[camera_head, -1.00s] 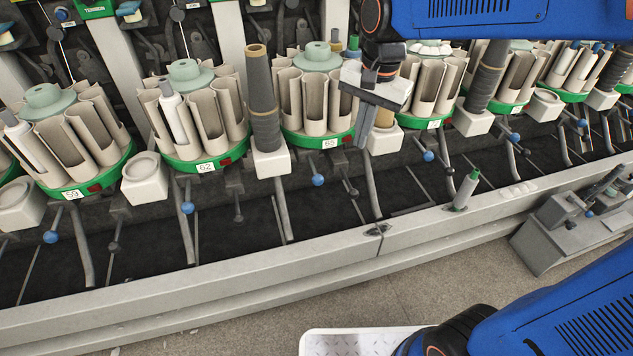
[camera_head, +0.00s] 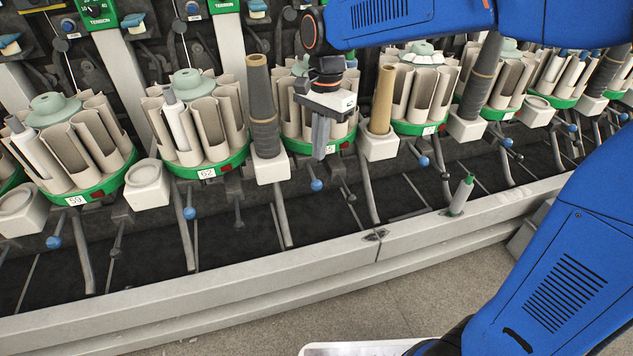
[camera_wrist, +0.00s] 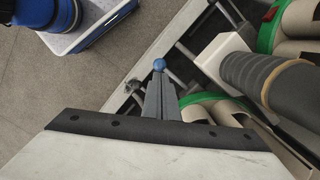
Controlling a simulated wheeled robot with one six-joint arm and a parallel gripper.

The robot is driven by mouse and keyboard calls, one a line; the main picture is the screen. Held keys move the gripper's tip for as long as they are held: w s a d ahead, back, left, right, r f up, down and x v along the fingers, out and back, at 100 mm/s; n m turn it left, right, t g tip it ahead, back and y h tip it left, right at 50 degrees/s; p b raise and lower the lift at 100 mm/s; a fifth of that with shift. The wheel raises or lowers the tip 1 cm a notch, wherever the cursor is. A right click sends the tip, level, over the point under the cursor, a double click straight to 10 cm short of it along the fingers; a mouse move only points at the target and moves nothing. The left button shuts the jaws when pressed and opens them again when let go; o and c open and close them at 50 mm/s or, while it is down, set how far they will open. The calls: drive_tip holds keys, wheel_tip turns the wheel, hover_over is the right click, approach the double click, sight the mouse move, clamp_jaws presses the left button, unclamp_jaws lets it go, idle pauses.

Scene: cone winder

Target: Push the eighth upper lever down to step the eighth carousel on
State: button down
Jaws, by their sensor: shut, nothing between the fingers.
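My gripper (camera_head: 319,155) is shut and empty, its fingers pointing down in front of a carousel (camera_head: 291,120) with a green base. A blue-knobbed lever (camera_head: 316,185) sticks out below that carousel, and its ball shows just under my fingertips. In the wrist view the same blue ball (camera_wrist: 159,64) appears just beyond the closed fingertips (camera_wrist: 158,82). I cannot tell whether they touch. The carousel's number plate is partly hidden by my gripper. Other blue-knobbed levers stand to the left (camera_head: 189,213) and right (camera_head: 424,161).
A dark wound cone (camera_head: 263,125) stands left of my gripper, and a bare tan cone (camera_head: 382,100) stands right. A dark-knobbed lever (camera_head: 346,196) is close by on the right. A grey rail (camera_head: 250,262) runs along the front, with a green-tipped peg (camera_head: 462,193) on it.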

sight(317, 181)
drive_tip(key=shift+s+a+f, duration=0.15)
drive_tip(key=shift+f, duration=1.6)
drive_tip(key=shift+s+a+f, duration=0.1)
drive_tip(key=shift+f, duration=1.65)
drive_tip(key=shift+f, duration=0.1)
